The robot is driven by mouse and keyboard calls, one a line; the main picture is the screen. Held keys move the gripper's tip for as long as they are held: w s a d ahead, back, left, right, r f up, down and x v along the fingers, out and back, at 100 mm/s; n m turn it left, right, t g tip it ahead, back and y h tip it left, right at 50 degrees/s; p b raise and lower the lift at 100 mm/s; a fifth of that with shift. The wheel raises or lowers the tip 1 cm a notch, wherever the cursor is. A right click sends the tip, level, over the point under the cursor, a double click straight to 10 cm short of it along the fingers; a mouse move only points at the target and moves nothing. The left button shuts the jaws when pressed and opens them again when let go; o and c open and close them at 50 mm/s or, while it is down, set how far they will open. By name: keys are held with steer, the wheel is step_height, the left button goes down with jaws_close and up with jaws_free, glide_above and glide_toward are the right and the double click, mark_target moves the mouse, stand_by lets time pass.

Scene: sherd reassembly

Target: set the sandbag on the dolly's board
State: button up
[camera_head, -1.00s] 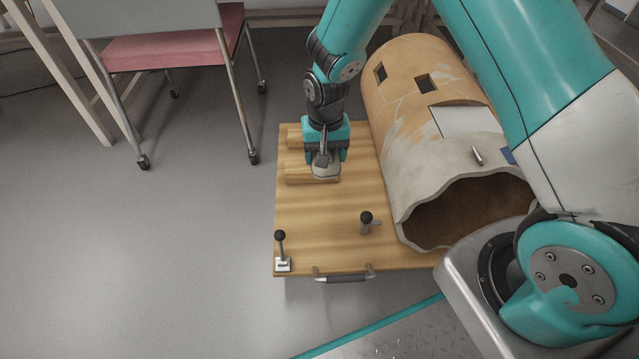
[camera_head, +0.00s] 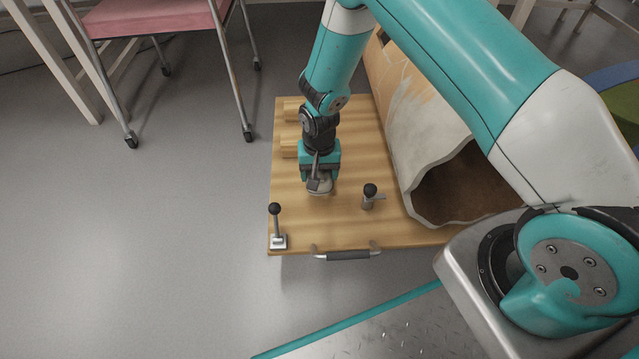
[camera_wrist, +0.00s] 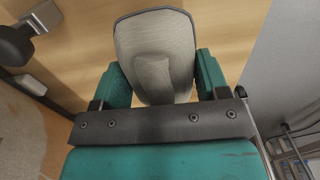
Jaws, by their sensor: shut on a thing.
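My gripper (camera_head: 319,178) is over the wooden board (camera_head: 330,232) of the dolly, shut on the sandbag. The sandbag (camera_head: 320,188) is a small grey cloth bag. In the wrist view the sandbag (camera_wrist: 156,50) sits between the two teal fingers (camera_wrist: 160,82), with the board's wood grain (camera_wrist: 85,50) behind it. The sandbag is low over the board's middle; I cannot tell whether it touches the wood. My gripper hides part of it in the head view.
A large cracked clay cylinder (camera_head: 415,130) lies on the board's right side. A black-knobbed clamp (camera_head: 369,195) stands right of my gripper, another lever (camera_head: 277,225) at the front left corner. Wooden blocks (camera_head: 290,147) lie behind. A handle (camera_head: 346,254) is at the front edge.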

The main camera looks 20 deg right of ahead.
steer(key=shift+f+b, duration=0.75)
steer(key=shift+f, duration=1)
steer(key=shift+f, duration=0.15)
steer(key=o, duration=1.3)
steer(key=shift+c, duration=0.2)
